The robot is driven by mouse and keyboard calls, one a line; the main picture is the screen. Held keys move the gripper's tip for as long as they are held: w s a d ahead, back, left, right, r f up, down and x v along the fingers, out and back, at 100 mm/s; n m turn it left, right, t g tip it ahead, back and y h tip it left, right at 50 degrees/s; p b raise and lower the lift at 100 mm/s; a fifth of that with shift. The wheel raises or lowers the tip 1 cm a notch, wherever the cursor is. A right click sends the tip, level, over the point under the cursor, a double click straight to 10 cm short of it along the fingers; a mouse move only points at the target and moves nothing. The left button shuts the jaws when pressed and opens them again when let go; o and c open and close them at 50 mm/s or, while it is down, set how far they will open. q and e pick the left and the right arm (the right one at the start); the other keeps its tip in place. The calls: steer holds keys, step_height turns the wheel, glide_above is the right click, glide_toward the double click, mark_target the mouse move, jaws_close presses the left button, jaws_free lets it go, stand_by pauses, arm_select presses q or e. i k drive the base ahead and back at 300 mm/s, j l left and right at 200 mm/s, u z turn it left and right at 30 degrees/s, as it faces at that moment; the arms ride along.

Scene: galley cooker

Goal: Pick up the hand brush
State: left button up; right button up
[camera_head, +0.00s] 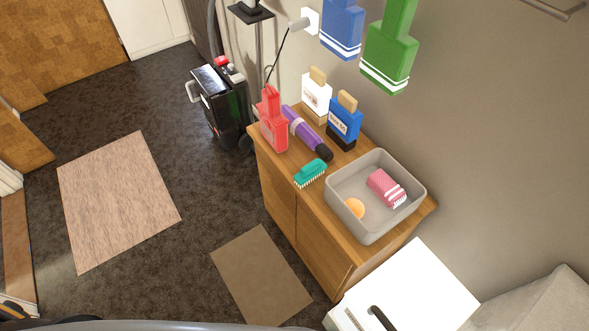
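A teal hand brush (309,173) with pale bristles lies on the wooden cabinet top (290,169), near its front edge and just left of a grey tray. A pink brush (384,187) with white bristles lies inside the grey tray (377,229). Which of the two brushes the task means is not shown. Neither of my grippers can be made out in the head view, and nothing is touching either brush.
A yellow-orange round item (355,208) is in the tray. A red bottle (273,122), purple flashlight-like cylinder (303,129), white bottle (315,97) and blue bottle (344,123) crowd the cabinet's far end. A black machine (221,105) stands beyond. Floor left of the cabinet is open, with mats.

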mark_target(315, 167)
steer(key=i+j+z, duration=0.2)
steer(key=j, duration=0.3)
steer(key=j+z, duration=0.15)
steer(key=j, duration=0.35)
steer(key=i+j+z, duration=0.1)
steer(key=j, duration=0.2)
steer(key=i+j+z, duration=0.1)
steer(key=i+j, duration=0.15)
steer(key=j, duration=0.05)
